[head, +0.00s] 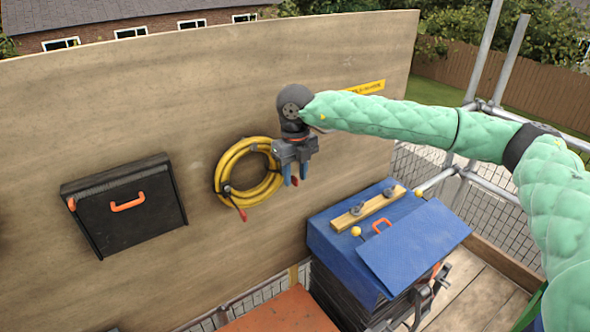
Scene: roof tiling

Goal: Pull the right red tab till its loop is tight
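A coiled yellow hose (222,172) hangs on the upright wooden board. A red tab (243,215) hangs from a dark strap at the coil's lower left. My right gripper (295,175) is just right of the coil, pointing down, with its blue fingers a little apart. A second red tab (295,181) shows between those fingertips. I cannot tell whether the fingers press on it. The loop of this right tab is hidden behind the gripper, so its tightness does not show. My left gripper is not in view.
A black case (125,222) with an orange handle is on the board at left. A blue box (340,250) with a yellow wooden strip (368,208) stands below right of the gripper. Scaffold poles (510,60) rise at right. The board (130,100) above is clear.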

